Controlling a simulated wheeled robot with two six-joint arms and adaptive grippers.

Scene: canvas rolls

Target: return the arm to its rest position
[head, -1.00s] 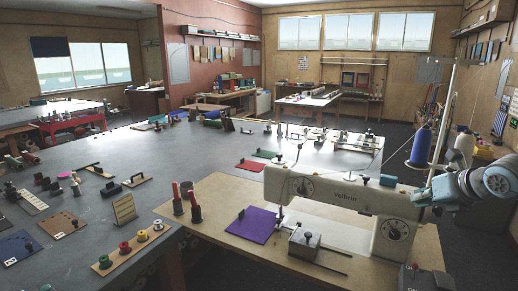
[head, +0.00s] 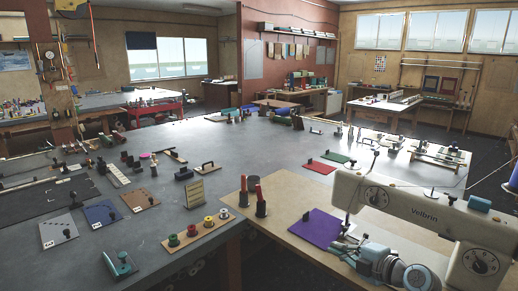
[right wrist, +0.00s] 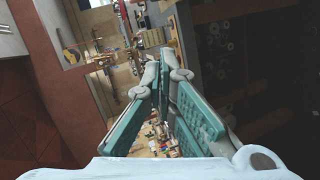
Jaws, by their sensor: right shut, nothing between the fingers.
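My right arm shows low in the head view, in front of the white sewing machine (head: 425,215). Its pale blue wrist and round joint lie over the lower part of the machine. The right gripper (head: 368,256) points left there, and its fingertips are hard to make out. In the right wrist view the teal-padded fingers (right wrist: 165,72) are together with nothing between them. My left gripper is not in view.
A purple mat (head: 316,228) lies on the wooden machine table near the gripper. Red thread cones (head: 260,200) and a spool board (head: 190,237) stand farther left. A teal item (head: 120,264) sits on the big grey table (head: 150,245), whose middle has free room.

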